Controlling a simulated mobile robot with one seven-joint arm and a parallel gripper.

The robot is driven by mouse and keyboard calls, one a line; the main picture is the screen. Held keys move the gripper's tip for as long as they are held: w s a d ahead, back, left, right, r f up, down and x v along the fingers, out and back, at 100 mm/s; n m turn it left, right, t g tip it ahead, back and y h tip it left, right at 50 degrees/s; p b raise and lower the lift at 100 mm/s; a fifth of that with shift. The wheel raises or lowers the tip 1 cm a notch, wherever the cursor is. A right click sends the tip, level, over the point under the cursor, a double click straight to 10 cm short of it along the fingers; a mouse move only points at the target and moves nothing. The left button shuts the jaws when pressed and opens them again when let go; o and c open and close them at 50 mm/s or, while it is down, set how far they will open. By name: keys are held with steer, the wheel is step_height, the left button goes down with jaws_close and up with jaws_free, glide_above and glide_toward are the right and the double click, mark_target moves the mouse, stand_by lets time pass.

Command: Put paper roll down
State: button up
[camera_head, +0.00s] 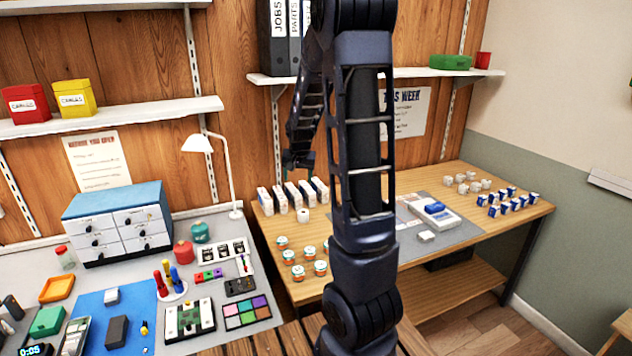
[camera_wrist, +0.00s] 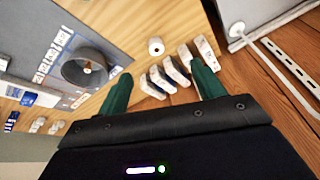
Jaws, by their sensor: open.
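A small white paper roll (camera_head: 302,215) stands on the wooden table, just in front of a row of upright white boxes (camera_head: 293,195). In the wrist view the paper roll (camera_wrist: 156,46) shows beyond the fingertips, with the dark hole in its end visible. My gripper (camera_head: 298,165) is above the back of the row of boxes, near the wall. In the wrist view my gripper (camera_wrist: 162,85) has its two green fingers spread wide. Nothing is held between them; the white boxes (camera_wrist: 168,76) show in the gap behind. The roll is apart from the fingers.
Several small jars (camera_head: 298,272) stand on the front left of the wooden table (camera_head: 455,250). A white device (camera_head: 433,212) and rows of small blue and white boxes (camera_head: 508,200) are to the right. A desk lamp (camera_head: 225,165) stands left. A shelf with binders (camera_head: 272,76) is overhead.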

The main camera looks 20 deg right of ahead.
steer(key=s+a+r+n, duration=0.1)
steer(key=s+r, duration=0.3)
steer(key=s, duration=0.6)
steer(key=s+a+r+n, duration=0.2)
steer(key=s+r, duration=0.3)
steer(key=s, duration=0.6)
steer(key=s+a+r+n, duration=0.2)
steer(key=s+a+r, duration=0.1)
steer(key=s, duration=0.7)
steer(key=shift+s+r+t+y, duration=0.3)
steer(key=shift+s+r, duration=0.1)
steer(key=shift+r, duration=0.5)
